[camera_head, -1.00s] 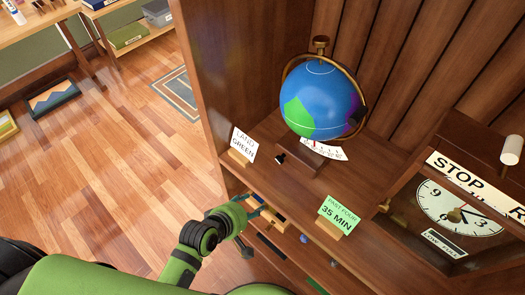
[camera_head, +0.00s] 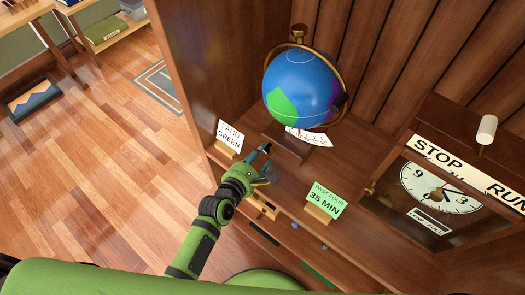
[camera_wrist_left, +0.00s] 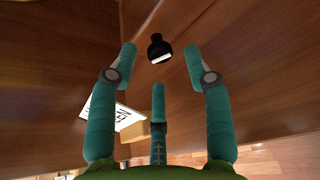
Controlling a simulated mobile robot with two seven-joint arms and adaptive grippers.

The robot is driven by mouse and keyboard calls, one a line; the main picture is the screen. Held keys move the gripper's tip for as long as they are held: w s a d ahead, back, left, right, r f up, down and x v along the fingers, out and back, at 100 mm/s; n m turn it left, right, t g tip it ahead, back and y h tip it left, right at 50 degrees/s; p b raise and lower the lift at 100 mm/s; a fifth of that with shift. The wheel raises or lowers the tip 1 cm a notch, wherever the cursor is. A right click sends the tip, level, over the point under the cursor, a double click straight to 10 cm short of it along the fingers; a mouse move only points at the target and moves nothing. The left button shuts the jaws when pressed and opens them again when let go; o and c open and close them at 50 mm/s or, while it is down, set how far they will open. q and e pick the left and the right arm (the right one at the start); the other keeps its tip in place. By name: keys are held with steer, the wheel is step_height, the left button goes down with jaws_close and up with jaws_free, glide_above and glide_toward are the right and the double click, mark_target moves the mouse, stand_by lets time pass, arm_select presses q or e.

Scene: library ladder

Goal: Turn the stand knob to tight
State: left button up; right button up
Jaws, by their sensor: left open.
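The blue and green globe (camera_head: 302,88) sits in a brass ring on a brown wooden stand (camera_head: 290,143) on the shelf. The stand knob (camera_wrist_left: 158,48) is black with a white mark; in the left wrist view it lies ahead, between and beyond the tips of the upper two fingers. My left gripper (camera_head: 266,164) is open and empty, in front of the stand, with its fingers toward it. The fingers look apart from the knob. In the head view the gripper largely hides the knob. My right gripper is not in view.
A clock cabinet (camera_head: 440,187) with a "STOP" label is further right.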

mark_target(267, 148)
arm_select(q)
steer(key=shift+x, duration=1.2)
jaws_close()
steer(key=shift+f+m+t+y, duration=0.1)
steer(key=shift+m+t+y, duration=0.35)
steer(key=shift+m, duration=0.55)
jaws_free()
steer(key=shift+s+d, duration=0.1)
